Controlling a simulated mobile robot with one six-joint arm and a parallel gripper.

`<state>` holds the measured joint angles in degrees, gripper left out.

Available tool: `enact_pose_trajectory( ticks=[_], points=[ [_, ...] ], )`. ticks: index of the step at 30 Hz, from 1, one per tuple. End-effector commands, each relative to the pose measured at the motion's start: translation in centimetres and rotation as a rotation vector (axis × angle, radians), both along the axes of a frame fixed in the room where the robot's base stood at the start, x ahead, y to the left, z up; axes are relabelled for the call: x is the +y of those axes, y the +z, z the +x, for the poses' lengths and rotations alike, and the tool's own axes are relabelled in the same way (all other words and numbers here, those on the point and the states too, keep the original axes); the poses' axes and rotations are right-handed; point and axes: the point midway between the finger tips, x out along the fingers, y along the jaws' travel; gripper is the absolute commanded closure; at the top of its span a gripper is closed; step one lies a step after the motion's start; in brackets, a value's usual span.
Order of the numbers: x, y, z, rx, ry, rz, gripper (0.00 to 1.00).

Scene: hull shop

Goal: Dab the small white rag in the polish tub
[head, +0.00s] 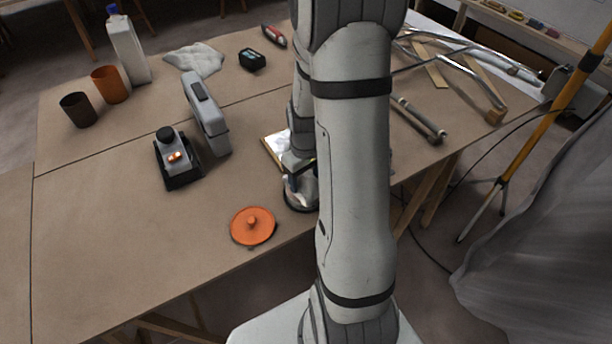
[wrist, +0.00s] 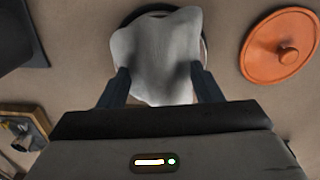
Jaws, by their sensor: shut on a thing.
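The small white rag (wrist: 157,50) hangs between the two dark fingers of my gripper (wrist: 160,78) in the wrist view. My gripper is shut on it. The round, dark-rimmed polish tub (wrist: 205,22) is directly behind the rag in that view, and the rag hides most of its opening. I cannot tell whether the rag touches the polish. In the head view the tub (head: 299,206) stands near the bench's front edge, partly hidden by my arm. An orange round lid with a knob (head: 253,226) lies to the left of the tub; it also shows in the wrist view (wrist: 281,47).
A grey-and-black tool (head: 177,160) and a grey upright case (head: 208,115) stand left of my arm. Cups (head: 110,86), a white bottle (head: 128,48) and a larger white cloth (head: 195,60) are farther back. The bench's left front is clear. Metal tubes (head: 420,120) lie right.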

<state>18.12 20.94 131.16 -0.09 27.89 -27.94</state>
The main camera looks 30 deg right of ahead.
Motion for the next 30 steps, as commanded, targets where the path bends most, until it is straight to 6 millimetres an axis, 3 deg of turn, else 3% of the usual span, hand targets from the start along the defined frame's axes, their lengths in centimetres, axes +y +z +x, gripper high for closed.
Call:
enact_pose_trajectory(
  ticks=[30],
  points=[
    [0.03,-0.93,0.00,0.000,0.001,0.000,0.60]
  ],
)
